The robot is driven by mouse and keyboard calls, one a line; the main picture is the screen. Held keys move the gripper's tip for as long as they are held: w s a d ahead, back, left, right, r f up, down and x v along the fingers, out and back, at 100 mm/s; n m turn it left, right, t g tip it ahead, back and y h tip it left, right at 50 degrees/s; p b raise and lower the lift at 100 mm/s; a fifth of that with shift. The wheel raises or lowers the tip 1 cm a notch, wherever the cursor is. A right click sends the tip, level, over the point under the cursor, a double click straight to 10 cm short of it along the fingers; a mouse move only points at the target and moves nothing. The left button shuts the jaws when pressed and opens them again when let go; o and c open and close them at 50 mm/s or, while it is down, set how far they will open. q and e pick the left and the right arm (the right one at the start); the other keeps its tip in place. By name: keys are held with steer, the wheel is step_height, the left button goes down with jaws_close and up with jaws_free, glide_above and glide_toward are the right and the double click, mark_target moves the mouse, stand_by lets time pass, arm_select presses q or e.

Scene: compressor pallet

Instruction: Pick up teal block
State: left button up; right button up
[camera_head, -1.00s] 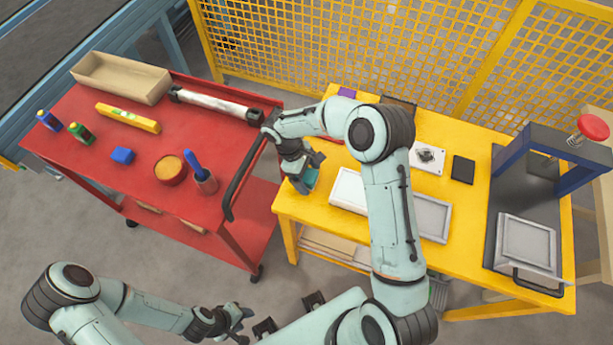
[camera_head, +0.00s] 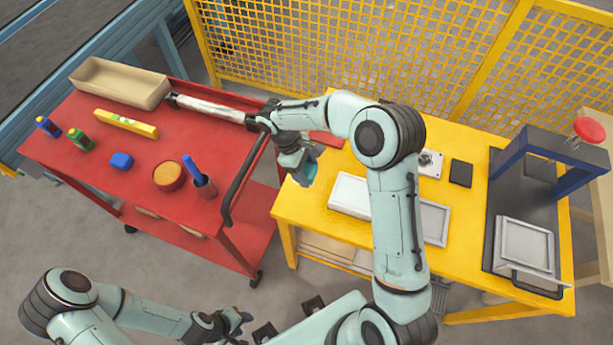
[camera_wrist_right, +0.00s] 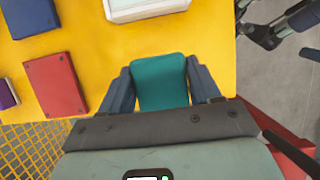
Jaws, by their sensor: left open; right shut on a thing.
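The teal block (camera_wrist_right: 160,82) sits between the two dark fingers of my right gripper (camera_wrist_right: 161,84) in the right wrist view. The fingers are shut on its sides. In the head view my right gripper (camera_head: 300,163) is over the left edge of the yellow table, with a small part of the teal block (camera_head: 309,171) showing beside the fingers. It appears to be held above the tabletop. My left gripper (camera_head: 289,319) is open and empty at the bottom of the head view, away from the block.
The yellow table (camera_head: 312,212) also bears white trays (camera_head: 350,193), a dark flat block (camera_head: 461,173) and a blue press frame (camera_head: 575,178). The red cart (camera_head: 85,160) with its dark handle (camera_head: 243,180) stands close on the left, holding bottles, a tin and a beige bin (camera_head: 120,84).

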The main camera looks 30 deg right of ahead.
mark_target(306, 170)
arm_select(q)
steer(key=shift+w+r+p, duration=0.7)
steer(key=shift+w+r, duration=0.1)
steer(key=shift+r, duration=0.15)
arm_select(e)
step_height(306, 170, up, 14)
steer(key=shift+r, duration=0.25)
